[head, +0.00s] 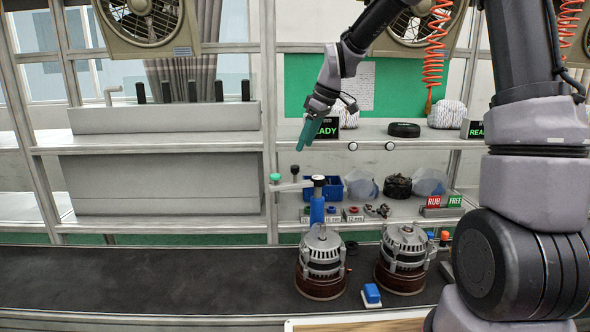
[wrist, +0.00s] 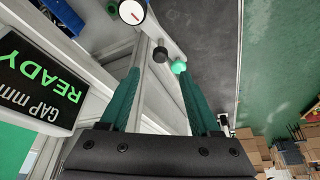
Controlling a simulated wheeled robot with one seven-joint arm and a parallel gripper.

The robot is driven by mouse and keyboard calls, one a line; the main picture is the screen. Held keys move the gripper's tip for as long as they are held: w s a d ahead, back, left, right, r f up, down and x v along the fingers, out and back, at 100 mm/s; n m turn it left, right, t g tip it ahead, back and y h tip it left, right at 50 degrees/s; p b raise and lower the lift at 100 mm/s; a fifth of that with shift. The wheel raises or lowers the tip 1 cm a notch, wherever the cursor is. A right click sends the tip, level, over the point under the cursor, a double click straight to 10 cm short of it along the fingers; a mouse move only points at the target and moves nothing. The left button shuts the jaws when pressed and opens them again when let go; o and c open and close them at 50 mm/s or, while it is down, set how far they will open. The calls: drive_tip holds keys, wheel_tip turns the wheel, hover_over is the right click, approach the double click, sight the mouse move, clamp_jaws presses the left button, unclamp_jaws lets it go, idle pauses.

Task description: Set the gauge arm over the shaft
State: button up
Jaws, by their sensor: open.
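The gauge arm (head: 296,186) is a pale bar reaching left from the top of a blue post (head: 317,210), with a green knob (head: 275,178) at its left end. The green knob also shows in the wrist view (wrist: 179,67), between the fingers in the picture, with a white dial (wrist: 132,11) beyond it. The near-left alternator (head: 322,252) stands below the post, its shaft pointing up. A second alternator (head: 405,248) stands to its right. My gripper (head: 302,147) is open and empty, teal fingers pointing down, above the gauge arm and apart from it.
A READY display (head: 327,128) stands on the shelf close to my gripper and fills the left of the wrist view (wrist: 40,80). A blue bin (head: 330,188) sits behind the post. A blue block (head: 371,294) lies on the dark belt (head: 150,275), which is clear at left.

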sight(296, 166)
drive_tip(key=x, duration=1)
drive_tip(key=shift+s, duration=0.1)
clamp_jaws()
drive_tip(key=shift+d, duration=0.1)
idle(1.0)
